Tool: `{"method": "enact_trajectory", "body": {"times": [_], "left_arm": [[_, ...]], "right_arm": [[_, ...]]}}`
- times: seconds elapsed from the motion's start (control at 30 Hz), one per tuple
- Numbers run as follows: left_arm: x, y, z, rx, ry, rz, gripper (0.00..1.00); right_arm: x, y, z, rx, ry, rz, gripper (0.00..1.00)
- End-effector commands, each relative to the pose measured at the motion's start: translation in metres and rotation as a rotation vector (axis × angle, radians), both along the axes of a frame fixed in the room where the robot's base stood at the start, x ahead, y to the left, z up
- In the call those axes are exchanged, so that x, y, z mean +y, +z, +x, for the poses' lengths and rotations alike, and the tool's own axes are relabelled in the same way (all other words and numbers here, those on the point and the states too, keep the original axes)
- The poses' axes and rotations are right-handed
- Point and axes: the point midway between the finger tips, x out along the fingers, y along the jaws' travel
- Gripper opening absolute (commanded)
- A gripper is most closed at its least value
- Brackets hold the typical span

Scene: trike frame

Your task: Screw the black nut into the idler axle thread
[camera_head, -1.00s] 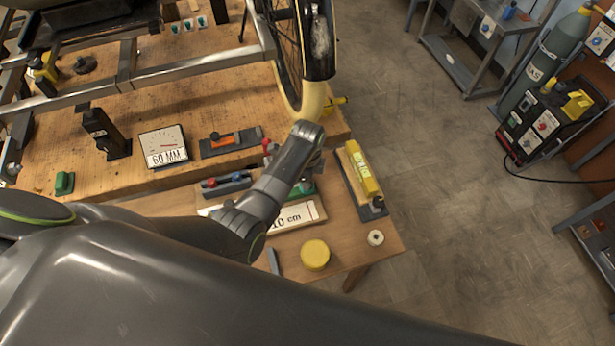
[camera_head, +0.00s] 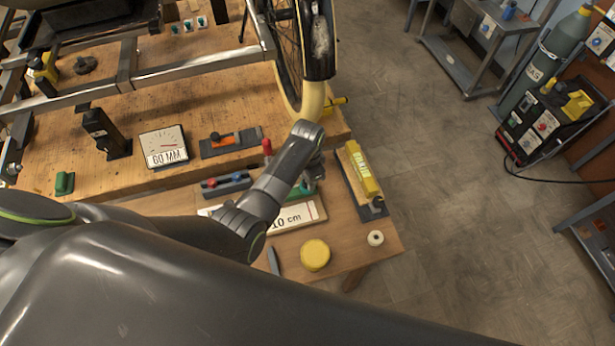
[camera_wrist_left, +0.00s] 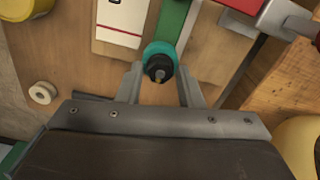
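The black nut (camera_wrist_left: 159,69) sits on a round teal base at the end of a green strip in the left wrist view. My left gripper (camera_wrist_left: 160,80) is open, with one finger on each side of the nut and a gap to it on both sides. I cannot tell whether the fingertips are level with the nut or above it. In the head view my left arm hides the nut and most of the gripper. The trike frame (camera_head: 190,71) lies across the bench at upper left. I cannot make out the idler axle thread. My right gripper is not in view.
Open floor lies right of the bench.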

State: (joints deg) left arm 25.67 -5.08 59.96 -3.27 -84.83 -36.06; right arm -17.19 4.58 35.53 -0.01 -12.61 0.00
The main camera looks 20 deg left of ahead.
Motion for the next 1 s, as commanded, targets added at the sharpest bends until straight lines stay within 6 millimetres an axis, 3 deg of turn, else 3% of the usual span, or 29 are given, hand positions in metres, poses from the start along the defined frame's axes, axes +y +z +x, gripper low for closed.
{"method": "enact_trajectory", "body": {"times": [0.3,0.57,0.77,1.0], "left_arm": [[0.0005,0.0,0.0005,0.0,0.303,0.0,0.33],[0.0006,0.0001,0.0006,0.0,0.325,0.0,0.33],[0.0006,0.0001,0.0004,0.0,0.323,0.0,0.09],[0.0004,-0.0001,0.0003,0.0,0.229,0.0,0.09]], "right_arm": [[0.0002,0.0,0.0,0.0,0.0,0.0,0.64],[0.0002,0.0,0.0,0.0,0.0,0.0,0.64],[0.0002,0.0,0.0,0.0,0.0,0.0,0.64],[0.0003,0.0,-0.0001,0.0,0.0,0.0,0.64]]}}
